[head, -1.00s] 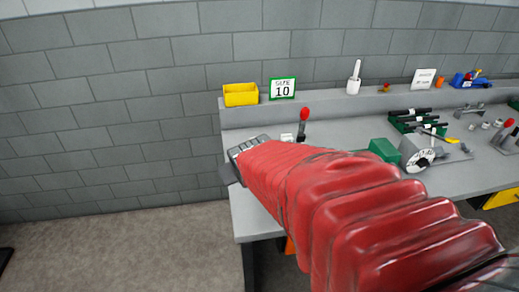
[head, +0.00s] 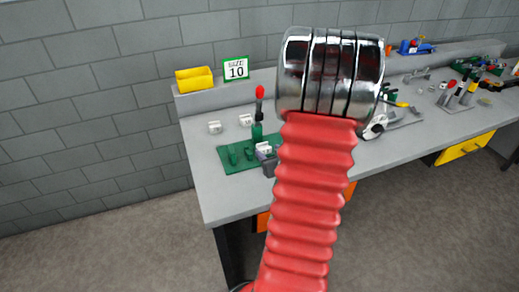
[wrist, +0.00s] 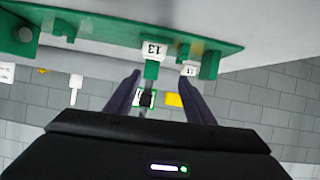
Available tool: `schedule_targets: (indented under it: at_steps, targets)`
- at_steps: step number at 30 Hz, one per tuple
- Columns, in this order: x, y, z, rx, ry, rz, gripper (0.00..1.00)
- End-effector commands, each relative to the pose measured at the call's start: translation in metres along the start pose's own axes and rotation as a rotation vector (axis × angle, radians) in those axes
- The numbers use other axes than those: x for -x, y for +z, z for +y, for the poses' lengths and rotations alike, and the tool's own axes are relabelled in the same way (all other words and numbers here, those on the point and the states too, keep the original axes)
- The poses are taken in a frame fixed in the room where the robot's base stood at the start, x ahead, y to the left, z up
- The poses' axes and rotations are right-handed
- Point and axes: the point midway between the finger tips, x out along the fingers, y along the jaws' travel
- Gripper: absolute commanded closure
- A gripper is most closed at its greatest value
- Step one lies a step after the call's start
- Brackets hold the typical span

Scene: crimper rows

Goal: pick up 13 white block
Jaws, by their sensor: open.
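The white block marked 13 (wrist: 154,50) shows in the wrist view at a green fixture (wrist: 100,28), next to a green post. My gripper (wrist: 161,73) is open, its two dark fingers apart with nothing between them. The 13 block lies just beyond the fingertips, roughly between them in the picture. A second white block (wrist: 189,70) with a small label is close by the right fingertip. In the head view the green fixture (head: 232,164) stands on the bench, but I cannot read which block is 13.
Two white blocks (head: 214,127) (head: 245,120) sit behind the fixture. A red-topped lever (head: 259,93) rises beside it. A yellow bin (head: 194,78) and a "SIZE 10" sign (head: 236,69) stand on the back ledge. The bench's front left is clear.

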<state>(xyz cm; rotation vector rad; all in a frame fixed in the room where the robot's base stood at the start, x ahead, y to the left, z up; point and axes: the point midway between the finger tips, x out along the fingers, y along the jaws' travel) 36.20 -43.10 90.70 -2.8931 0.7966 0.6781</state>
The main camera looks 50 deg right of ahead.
Motion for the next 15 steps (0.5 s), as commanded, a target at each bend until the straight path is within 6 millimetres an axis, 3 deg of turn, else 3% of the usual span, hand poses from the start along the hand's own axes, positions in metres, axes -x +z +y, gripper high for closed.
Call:
schedule_targets:
  at_steps: [4, 15]
  targets:
    - [0.002, 0.016, 0.015, -0.042, -0.006, 0.037, 0.52]
    - [0.003, 0.018, 0.018, -0.053, -0.011, 0.054, 0.52]
